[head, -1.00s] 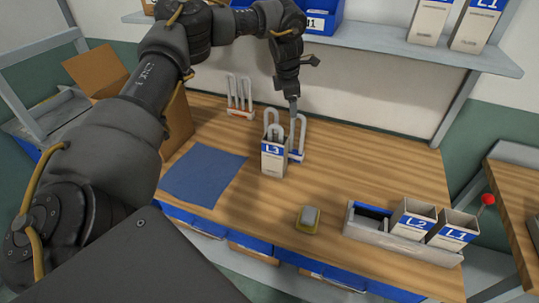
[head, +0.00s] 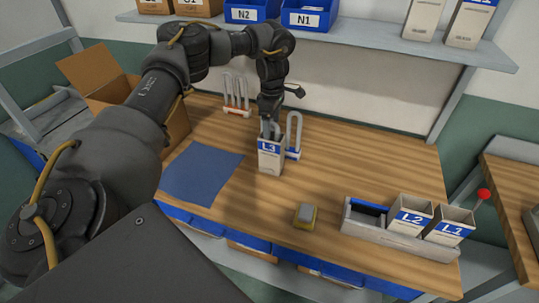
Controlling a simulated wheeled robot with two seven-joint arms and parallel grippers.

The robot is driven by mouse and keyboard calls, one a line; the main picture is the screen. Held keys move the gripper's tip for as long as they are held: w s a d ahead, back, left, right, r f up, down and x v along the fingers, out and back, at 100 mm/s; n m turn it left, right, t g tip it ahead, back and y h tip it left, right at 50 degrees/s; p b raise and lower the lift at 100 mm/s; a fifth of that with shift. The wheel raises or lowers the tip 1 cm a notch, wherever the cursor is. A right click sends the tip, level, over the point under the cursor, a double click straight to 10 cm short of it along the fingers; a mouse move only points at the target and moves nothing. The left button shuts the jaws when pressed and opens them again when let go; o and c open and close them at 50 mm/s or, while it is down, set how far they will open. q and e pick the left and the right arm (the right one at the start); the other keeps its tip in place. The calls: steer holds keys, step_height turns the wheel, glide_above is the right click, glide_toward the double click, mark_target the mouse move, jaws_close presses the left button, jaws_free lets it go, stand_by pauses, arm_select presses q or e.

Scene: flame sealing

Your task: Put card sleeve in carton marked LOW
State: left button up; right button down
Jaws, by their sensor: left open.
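A white card sleeve (head: 270,162) with a blue band marked L3 stands upright on the bench, with pale tubes in its open top. My left gripper (head: 268,122) is open, pointing down right at the top of this sleeve. It hides most of the tubes, and I cannot tell whether it touches them. Two more card sleeves, L2 (head: 409,219) and L1 (head: 449,228), stand in a grey holder at the right. An open brown carton (head: 112,80) is at the far left, partly behind my left arm. No LOW mark is readable on it. My right gripper is not in view.
Another tube rack (head: 237,111) stands further back. A blue mat (head: 202,173) lies left, a small yellow-and-grey block (head: 306,215) in front. The grey holder (head: 398,239) has a free slot.

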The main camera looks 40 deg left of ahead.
arm_select(q)
steer(key=shift+s+f, duration=0.1)
steer(key=shift+f, duration=0.05)
steer(key=p, duration=0.3)
glide_above(271, 153)
steer(key=w+a, duration=0.2)
step_height(271, 153, down, 4)
steer(key=f, duration=0.1)
steer(key=shift+d, duration=0.1)
steer(key=c, duration=1.4)
steer(key=shift+r, duration=0.1)
